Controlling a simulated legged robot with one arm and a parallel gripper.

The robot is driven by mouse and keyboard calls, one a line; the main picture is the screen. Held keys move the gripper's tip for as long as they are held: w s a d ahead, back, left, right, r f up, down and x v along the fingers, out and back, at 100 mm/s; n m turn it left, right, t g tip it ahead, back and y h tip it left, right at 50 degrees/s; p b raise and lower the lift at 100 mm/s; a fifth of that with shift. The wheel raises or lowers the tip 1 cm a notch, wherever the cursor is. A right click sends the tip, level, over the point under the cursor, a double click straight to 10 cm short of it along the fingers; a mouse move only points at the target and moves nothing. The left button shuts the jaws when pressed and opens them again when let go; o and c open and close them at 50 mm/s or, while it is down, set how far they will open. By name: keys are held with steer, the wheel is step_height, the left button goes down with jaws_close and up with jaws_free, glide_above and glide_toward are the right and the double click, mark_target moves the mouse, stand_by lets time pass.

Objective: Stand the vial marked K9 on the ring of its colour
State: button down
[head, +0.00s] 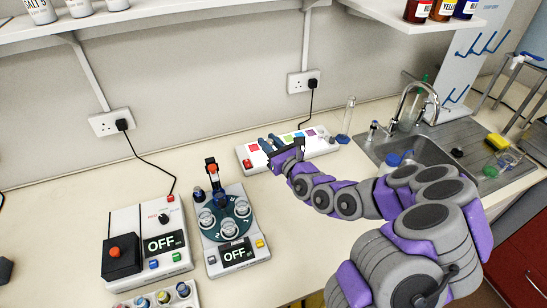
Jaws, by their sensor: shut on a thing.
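My gripper (272,146) is at the long white strip (325,146) near the wall, over its left-middle part. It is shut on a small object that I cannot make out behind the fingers. The strip bears coloured marks, among them a pink one (253,148) and a purple one (311,132); my gripper hides part of the row. Several small vials (183,290) with coloured tops stand in a white rack at the bottom edge, partly cut off. No K9 label can be read on any vial.
A device with a dark round plate and cups (239,253) stands left of the strip, its display reading OFF. Another white box (147,217) with an OFF display stands farther left. A clear cylinder (347,115) stands right of the strip, before the sink (437,150).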

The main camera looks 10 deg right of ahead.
steer(key=a+f+n+y, duration=0.1)
steer(key=a+f, duration=0.3)
steer(key=f, duration=0.5)
steer(key=shift+g, duration=0.4)
steer(key=w+d+b, duration=0.1)
steer(key=w+d, duration=0.1)
steer(key=w, duration=0.2)
steer(key=w+d+f+b, duration=0.1)
steer(key=w+d, duration=0.1)
steer(key=w, duration=0.2)
steer(key=w+d+f+b, duration=0.1)
steer(key=w+d+b, duration=0.1)
steer(key=w, duration=0.3)
steer(key=shift+d, duration=0.15)
steer(key=shift+w+d, duration=0.45)
steer(key=shift+w, duration=0.15)
step_height(320, 180, down, 4)
steer(key=shift+a+r+b, duration=0.15)
steer(key=shift+r+b, duration=0.1)
steer(key=shift+b, duration=0.35)
steer(key=shift+r, duration=0.1)
steer(key=c, duration=0.9)
jaws_free()
steer(key=shift+o, duration=0.3)
